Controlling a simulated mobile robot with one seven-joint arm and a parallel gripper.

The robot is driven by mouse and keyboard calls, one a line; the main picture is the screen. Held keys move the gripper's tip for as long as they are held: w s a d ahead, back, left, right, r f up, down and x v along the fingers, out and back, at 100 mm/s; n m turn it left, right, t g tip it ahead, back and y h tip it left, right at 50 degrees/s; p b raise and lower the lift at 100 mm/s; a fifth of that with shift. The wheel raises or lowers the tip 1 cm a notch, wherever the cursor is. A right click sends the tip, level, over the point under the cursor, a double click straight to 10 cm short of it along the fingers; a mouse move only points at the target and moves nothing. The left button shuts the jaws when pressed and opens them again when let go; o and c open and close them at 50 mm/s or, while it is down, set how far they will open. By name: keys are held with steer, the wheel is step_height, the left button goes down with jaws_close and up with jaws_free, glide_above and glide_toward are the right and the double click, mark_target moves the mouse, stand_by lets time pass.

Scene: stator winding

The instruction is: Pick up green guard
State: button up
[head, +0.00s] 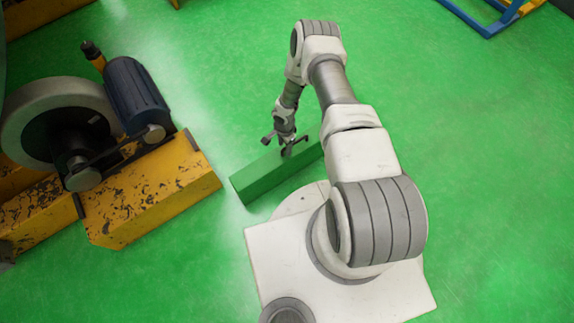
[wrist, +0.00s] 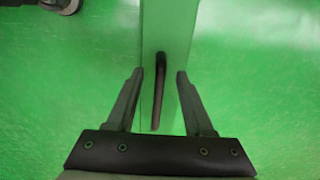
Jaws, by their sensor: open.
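The green guard (head: 262,184) is a long box-shaped piece on the green floor, beside my base in the head view. In the wrist view the guard (wrist: 166,40) runs up the picture, with a dark bar-like handle (wrist: 160,85) on it. My gripper (head: 284,140) is over the guard in the head view. In the wrist view my gripper (wrist: 158,76) is open, with one finger on each side of the handle. I see a gap between each finger and the handle. Part of the guard is hidden behind my arm in the head view.
A yellow, worn machine base (head: 150,195) with a large grey wheel (head: 58,120) and a dark motor (head: 137,92) stands to the left of the guard. A blue frame (head: 490,22) is at the far top right. The green floor to the right is clear.

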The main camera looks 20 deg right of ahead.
jaws_close()
stand_by(0.3)
stand_by(1.2)
